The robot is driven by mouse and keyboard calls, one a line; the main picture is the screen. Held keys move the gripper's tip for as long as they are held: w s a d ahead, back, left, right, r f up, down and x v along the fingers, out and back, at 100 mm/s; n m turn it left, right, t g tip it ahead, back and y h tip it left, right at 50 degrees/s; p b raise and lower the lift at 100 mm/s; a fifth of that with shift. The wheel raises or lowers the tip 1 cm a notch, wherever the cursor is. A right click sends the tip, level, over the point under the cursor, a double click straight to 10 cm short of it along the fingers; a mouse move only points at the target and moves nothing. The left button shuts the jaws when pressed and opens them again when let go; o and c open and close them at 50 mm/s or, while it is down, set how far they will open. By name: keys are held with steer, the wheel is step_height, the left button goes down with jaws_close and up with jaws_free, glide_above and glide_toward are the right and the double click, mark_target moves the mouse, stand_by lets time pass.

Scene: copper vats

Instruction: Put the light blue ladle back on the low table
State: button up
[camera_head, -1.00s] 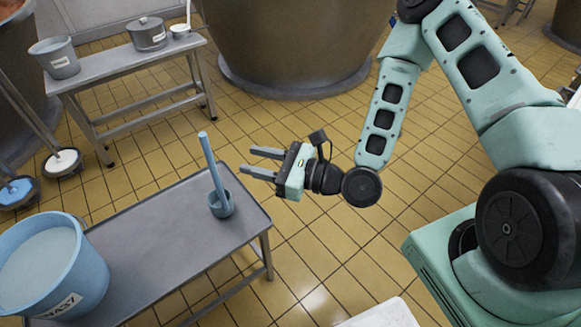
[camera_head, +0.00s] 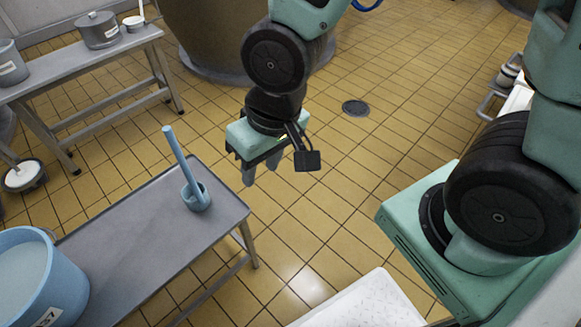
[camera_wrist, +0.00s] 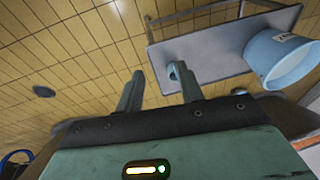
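The light blue ladle (camera_head: 181,164) stands on the low grey metal table (camera_head: 140,232), its cup down near the table's far right corner and its long handle leaning up and to the left. In the wrist view the ladle (camera_wrist: 173,71) shows end-on, just beyond my fingers and beside the right one. My gripper (camera_head: 260,173) hangs fingers-down to the right of the ladle, apart from it, over the floor past the table's edge. Its two fingers are spread with nothing between them, as the wrist view (camera_wrist: 160,90) shows.
A large light blue bucket (camera_head: 42,285) stands at the table's left end. A bench (camera_head: 90,75) at the back left holds a grey pot (camera_head: 98,31) and a white ladle (camera_head: 134,20). A white tray (camera_head: 365,305) lies at the bottom. The tiled floor in the middle is clear.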

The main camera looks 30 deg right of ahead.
steer(key=s+d+r+n+g+h, duration=0.1)
steer(key=s+r+n, duration=0.3)
steer(key=s, duration=0.3)
steer(key=shift+s+r+n+g, duration=0.25)
steer(key=shift+r+n+g, duration=0.05)
steer(key=shift+r, duration=0.55)
steer(key=shift+r, duration=0.1)
step_height(320, 180, up, 15)
steer(key=p, duration=1.5)
steer(key=shift+r+p, duration=0.15)
steer(key=shift+p, duration=0.15)
